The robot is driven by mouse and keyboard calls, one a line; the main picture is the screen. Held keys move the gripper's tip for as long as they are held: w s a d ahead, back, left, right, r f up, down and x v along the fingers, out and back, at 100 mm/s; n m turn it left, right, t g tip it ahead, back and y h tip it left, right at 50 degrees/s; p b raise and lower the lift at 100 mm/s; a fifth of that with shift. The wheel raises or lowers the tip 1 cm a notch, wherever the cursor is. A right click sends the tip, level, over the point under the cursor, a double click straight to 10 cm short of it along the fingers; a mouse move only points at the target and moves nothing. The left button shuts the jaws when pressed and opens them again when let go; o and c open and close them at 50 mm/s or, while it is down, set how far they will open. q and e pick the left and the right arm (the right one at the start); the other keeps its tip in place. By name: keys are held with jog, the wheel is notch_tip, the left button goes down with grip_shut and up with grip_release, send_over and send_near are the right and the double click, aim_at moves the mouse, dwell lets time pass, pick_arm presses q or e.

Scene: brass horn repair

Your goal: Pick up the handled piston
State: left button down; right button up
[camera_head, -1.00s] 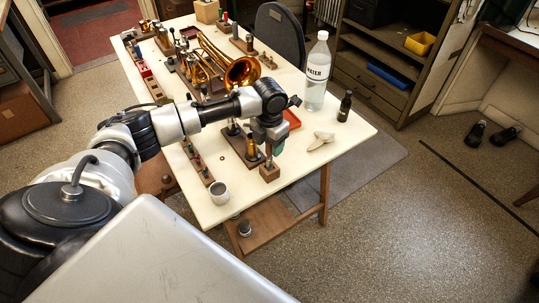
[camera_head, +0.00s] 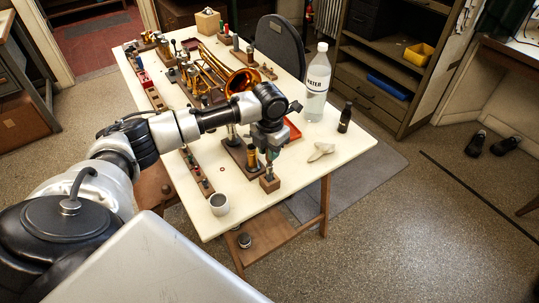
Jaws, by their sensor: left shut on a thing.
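My left gripper (camera_head: 270,153) reaches over the near part of the cream table (camera_head: 330,140) and points down. It is shut on the handled piston (camera_head: 269,168), a slim upright part largely hidden by the fingers. The piston's lower end shows just above a small wooden block (camera_head: 269,184). I cannot tell whether it still sits in the block. My right gripper is not in view.
A wooden stand with a brass part (camera_head: 251,157) is close left of the gripper. A mug (camera_head: 219,204), a pale crumpled cloth (camera_head: 320,151), a dark bottle (camera_head: 345,117) and a water bottle (camera_head: 317,83) stand around. The brass horn (camera_head: 238,80) lies farther back.

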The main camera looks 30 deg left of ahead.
pick_arm(q)
jog(key=r, duration=0.2)
jog(key=shift+s+d+r, duration=0.1)
jog(key=shift+d+r, duration=0.3)
jog(key=s+d+r+b, duration=0.1)
jog(key=s+d+r, duration=0.3)
jog(key=d, duration=0.6)
notch_tip(320, 180, up, 3)
jog(key=shift+s+f, duration=0.2)
jog(key=shift+f, duration=0.1)
